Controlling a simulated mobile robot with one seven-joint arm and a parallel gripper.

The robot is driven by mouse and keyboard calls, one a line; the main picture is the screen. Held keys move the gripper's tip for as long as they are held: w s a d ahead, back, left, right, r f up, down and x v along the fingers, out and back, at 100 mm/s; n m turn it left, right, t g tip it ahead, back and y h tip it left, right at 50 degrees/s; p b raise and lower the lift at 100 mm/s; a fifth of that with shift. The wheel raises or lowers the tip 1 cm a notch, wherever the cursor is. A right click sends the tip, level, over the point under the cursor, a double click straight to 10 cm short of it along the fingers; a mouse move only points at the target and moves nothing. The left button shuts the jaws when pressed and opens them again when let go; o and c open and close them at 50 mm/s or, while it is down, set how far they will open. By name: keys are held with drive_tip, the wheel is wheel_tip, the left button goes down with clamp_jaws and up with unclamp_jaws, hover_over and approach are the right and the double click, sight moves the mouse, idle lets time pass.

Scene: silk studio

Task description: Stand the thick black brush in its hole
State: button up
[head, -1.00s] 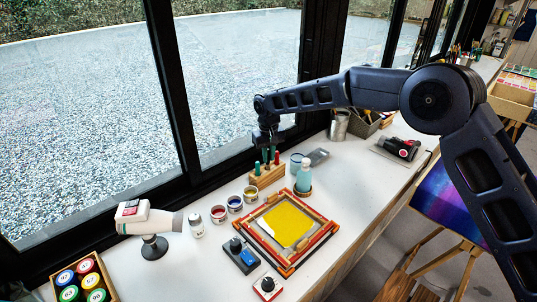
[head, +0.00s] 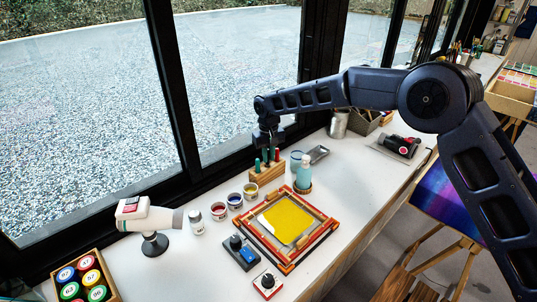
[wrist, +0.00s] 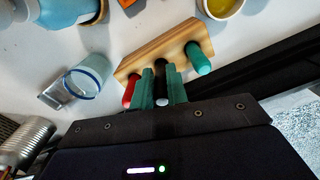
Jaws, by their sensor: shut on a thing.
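A wooden brush block (wrist: 190,40) stands on the white bench by the window; it also shows in the head view (head: 262,178). In the wrist view a red-handled brush (wrist: 130,92) stands at its left and a green-handled one (wrist: 199,58) at its right. My gripper (wrist: 163,92), with green fingers, points down at the block's middle. It is shut on the thick black brush (wrist: 161,72), which shows between the fingers, in line with the block's middle. The brush's foot is hidden, so I cannot tell how deep it sits. In the head view my gripper (head: 267,150) is directly above the block.
Paint jars (head: 234,200) stand left of the block. A pale blue bottle (head: 304,174) and a clear cup (wrist: 87,77) stand close on its other side. A screen frame with yellow (head: 290,222) lies in front. The window frame is close behind.

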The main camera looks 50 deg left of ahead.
drive_tip(key=shift+f, duration=1)
idle(0.6)
drive_tip(key=o, duration=0.9)
wheel_tip(320, 180, up, 11)
drive_tip(key=shift+f, duration=0.1)
idle(0.5)
